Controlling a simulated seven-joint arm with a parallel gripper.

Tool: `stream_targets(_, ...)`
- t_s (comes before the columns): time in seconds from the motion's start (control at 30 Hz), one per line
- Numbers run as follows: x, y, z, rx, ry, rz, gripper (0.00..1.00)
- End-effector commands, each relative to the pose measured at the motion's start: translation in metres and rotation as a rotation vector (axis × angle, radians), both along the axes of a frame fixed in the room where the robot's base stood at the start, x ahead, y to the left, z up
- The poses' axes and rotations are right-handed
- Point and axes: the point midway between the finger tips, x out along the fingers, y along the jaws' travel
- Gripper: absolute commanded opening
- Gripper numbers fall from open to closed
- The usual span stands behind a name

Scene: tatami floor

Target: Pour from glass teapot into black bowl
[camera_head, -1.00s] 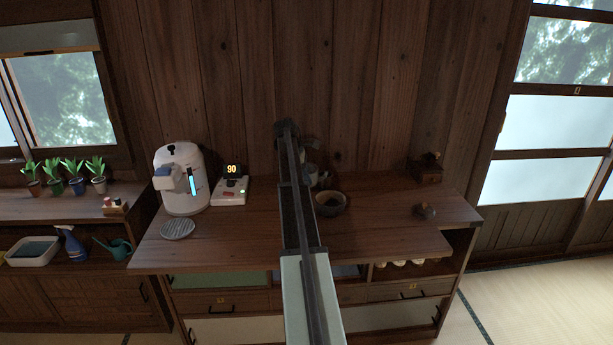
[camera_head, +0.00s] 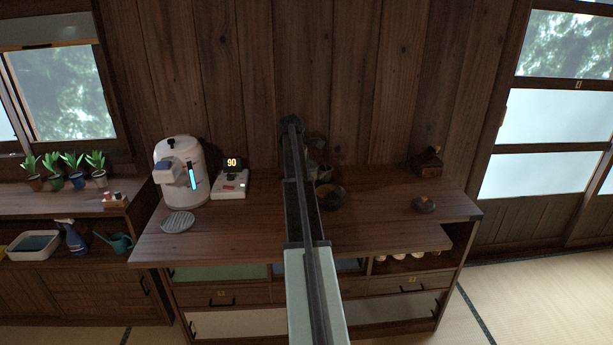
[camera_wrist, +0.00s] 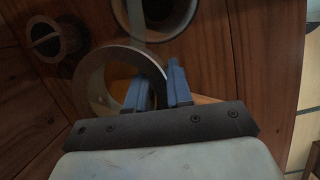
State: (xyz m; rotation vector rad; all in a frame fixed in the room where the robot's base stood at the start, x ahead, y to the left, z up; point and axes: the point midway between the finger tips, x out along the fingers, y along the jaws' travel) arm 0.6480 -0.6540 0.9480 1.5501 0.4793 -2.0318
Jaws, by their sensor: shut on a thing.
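My gripper (camera_wrist: 157,88) has its two blue fingers closed on the glass teapot (camera_wrist: 91,82), whose round pale rim shows beside the fingers with an amber patch inside. In the head view my arm hides most of the teapot (camera_head: 323,173); a greyish part shows right of the arm, above the counter. The black bowl (camera_head: 334,198) stands on the counter just right of and below that part. In the wrist view a second round rim at the top edge (camera_wrist: 188,14) is probably the bowl. A pale strip crosses it; I cannot tell whether this is liquid.
A white electric kettle (camera_head: 181,180) and a scale (camera_head: 230,186) reading 90 stand left. A round grey mat (camera_head: 177,222) lies before the kettle. A small dark pot (camera_head: 424,205) and a wooden box (camera_head: 427,162) stand right. The counter's front middle is clear.

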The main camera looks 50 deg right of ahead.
Motion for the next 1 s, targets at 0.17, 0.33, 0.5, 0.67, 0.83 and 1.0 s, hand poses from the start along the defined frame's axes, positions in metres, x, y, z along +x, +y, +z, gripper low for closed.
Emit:
stream_targets(0.17, -0.001, 0.000, 0.006, 0.021, -0.073, -0.001, 0.00)
stream_targets(0.33, -0.001, 0.000, 0.011, 0.042, -0.143, -0.002, 0.00)
stream_targets(0.5, -0.002, 0.000, 0.017, 0.061, -0.214, -0.001, 0.00)
stream_targets(0.67, -0.003, -0.001, 0.021, 0.081, -0.280, -0.001, 0.00)
stream_targets(0.83, -0.004, -0.001, 0.026, 0.102, -0.349, -0.001, 0.00)
stream_targets(1.0, -0.001, 0.002, 0.026, 0.106, -0.360, -0.001, 0.00)
